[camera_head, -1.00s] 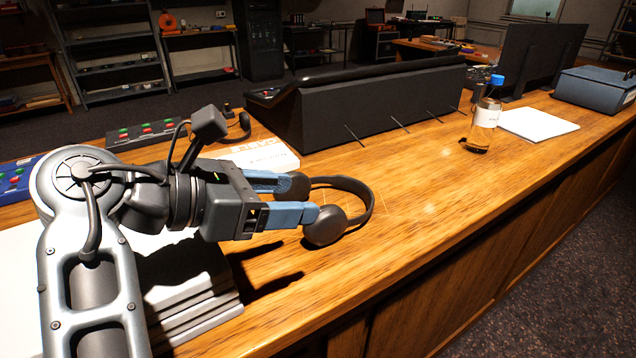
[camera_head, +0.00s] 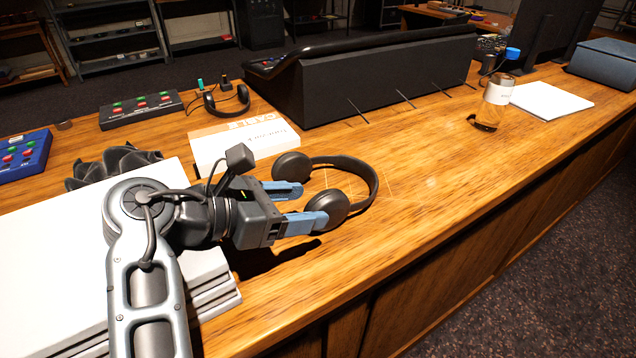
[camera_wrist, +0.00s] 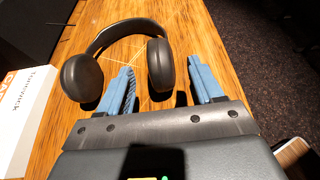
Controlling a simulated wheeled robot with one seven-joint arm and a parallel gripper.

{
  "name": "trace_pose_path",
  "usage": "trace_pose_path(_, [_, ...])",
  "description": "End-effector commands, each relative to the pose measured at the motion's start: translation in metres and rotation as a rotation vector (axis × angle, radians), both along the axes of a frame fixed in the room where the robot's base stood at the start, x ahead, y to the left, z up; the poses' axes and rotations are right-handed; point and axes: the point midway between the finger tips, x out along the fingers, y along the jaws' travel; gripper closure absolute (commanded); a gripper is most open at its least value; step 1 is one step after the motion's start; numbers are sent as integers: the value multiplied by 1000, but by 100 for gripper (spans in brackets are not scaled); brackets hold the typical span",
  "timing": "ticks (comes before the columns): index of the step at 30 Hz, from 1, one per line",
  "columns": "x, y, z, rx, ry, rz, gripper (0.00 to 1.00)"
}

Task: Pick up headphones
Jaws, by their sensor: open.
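Black headphones (camera_head: 372,183) lie on the wooden desk, band curving to the right, with two round ear cups. In the wrist view the headphones (camera_wrist: 107,36) lie ahead of my gripper, band pointing away. My gripper (camera_head: 314,204) is open, with two blue fingers at the ear-cup side. In the wrist view, the right ear cup appears between the fingertips of my gripper (camera_wrist: 160,66), and the left cup is outside the left finger. In the head view the lower finger overlaps the nearer cup. I cannot tell whether they touch. Nothing is held.
A white-and-orange box (camera_head: 240,143) lies left of the headphones. A second pair of headphones (camera_head: 243,95) sits farther back. A long black console (camera_head: 385,90) stands behind. White stacked slabs (camera_head: 60,250) are at left. Desk right of the headphones is clear.

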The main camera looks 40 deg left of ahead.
Motion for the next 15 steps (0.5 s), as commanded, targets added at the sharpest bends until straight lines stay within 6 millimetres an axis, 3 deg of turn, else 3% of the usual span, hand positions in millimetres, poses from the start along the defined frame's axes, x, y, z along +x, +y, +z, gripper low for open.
trace_pose_path(9, [34, -15, -15, -1, 2, -1, 34])
trace_pose_path(15, [42, -18, -19, -1, 1, -1, 34])
